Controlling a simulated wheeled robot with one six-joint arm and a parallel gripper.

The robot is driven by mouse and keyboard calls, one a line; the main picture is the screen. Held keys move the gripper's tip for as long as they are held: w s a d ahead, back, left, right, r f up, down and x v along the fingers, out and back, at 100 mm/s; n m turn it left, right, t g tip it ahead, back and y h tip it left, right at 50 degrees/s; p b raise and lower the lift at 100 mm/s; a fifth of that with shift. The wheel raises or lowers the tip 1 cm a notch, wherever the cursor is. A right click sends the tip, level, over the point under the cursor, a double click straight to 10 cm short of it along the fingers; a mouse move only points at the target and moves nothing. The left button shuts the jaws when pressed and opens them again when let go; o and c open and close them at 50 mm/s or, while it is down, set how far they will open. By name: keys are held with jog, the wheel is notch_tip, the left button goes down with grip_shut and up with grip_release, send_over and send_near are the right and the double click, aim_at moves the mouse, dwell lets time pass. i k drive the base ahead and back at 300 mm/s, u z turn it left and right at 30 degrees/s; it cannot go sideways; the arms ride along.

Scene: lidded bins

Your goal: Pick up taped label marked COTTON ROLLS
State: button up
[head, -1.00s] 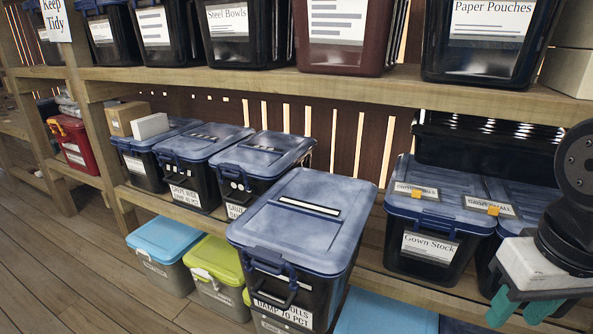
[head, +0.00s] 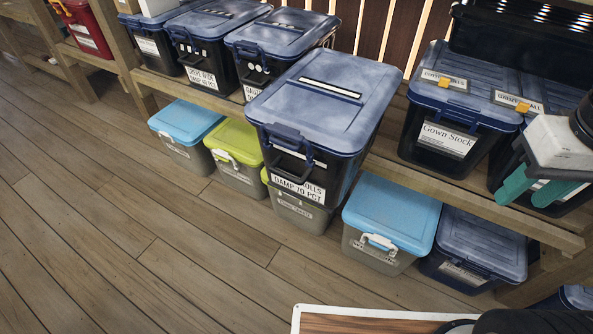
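Two small labels with orange tape lie on blue lids at right in the head view. The left taped label (head: 445,80) is on the Gown Stock bin's lid (head: 466,98); the right taped label (head: 517,102) is on the lid beside it. Their print is too small to read surely. A large dark bin with a blue lid (head: 325,100) stands at centre, its front label (head: 298,188) reading "...OLLS, DAMP 70 PCT", partly hidden by a latch. My gripper (head: 535,190), with teal fingers apart, is at the right edge, in front of the right bin, empty.
Lidded bins (head: 205,65) line the wooden shelf at left. Below stand a light-blue-lidded bin (head: 187,122), a green-lidded bin (head: 234,143), another blue-lidded bin (head: 391,212) and a dark bin (head: 478,245). The shelf edge (head: 470,192) runs below the Gown Stock bin. The plank floor (head: 130,240) is open at left.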

aim_at(445, 80)
jog(key=u, duration=1.35)
jog(key=i, duration=0.8)
jog(key=z, duration=3.25)
jog(key=i, duration=0.45)
jog(key=u, duration=0.1)
